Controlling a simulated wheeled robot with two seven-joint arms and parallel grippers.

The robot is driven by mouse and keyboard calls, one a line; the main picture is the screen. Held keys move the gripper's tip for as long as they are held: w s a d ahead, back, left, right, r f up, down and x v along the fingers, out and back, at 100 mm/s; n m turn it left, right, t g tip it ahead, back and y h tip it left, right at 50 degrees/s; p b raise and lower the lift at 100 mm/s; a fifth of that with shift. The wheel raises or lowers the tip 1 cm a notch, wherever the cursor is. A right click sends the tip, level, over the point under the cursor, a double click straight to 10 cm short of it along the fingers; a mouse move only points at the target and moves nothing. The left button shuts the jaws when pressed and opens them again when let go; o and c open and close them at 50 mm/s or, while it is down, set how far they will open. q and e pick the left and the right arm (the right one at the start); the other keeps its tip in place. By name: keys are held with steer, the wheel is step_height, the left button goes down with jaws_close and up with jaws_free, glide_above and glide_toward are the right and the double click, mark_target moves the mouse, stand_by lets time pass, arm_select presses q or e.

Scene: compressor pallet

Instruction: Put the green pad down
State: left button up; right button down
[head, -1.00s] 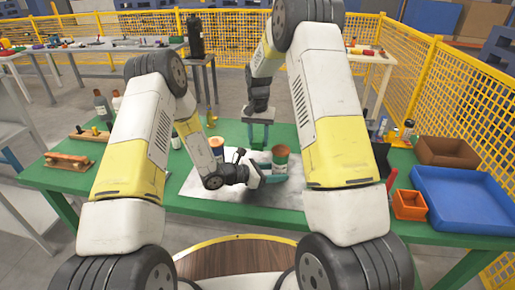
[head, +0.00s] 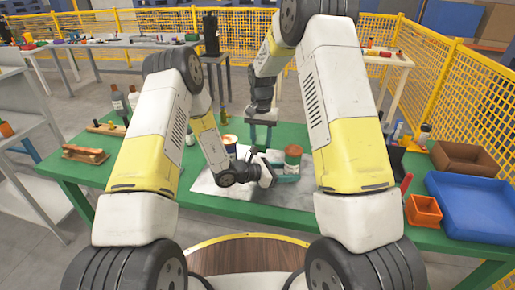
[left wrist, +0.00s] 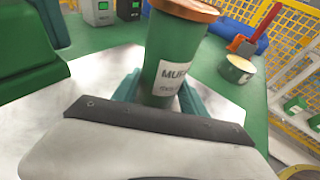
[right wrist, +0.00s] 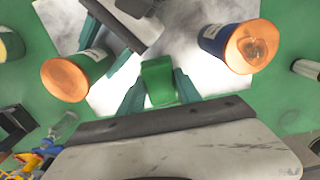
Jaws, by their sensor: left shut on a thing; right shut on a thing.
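My left gripper (head: 284,174) is shut around a green can (left wrist: 165,65) with a copper-coloured lid and a white label. My right gripper (head: 262,132) points down behind my left one. In the right wrist view the green pad (right wrist: 158,82) sits between the fingertips of my right gripper (right wrist: 160,92), which is shut on it. The pad is above the table, at a height I cannot judge. In the head view I cannot make it out.
A blue can (right wrist: 222,42) with a copper-coloured top stands near the pad. An orange box (head: 423,211), a blue tray (head: 472,229) and a brown tray (head: 465,158) are at the right. A wooden piece (head: 86,154) lies at the left of the green table (head: 85,175).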

step_height(320, 180, down, 9)
steer(key=shift+d+r, duration=0.1)
stand_by(0.3)
steer(key=shift+f, duration=0.2)
steer(key=c, duration=0.8)
jaws_free()
steer(key=shift+c, duration=0.2)
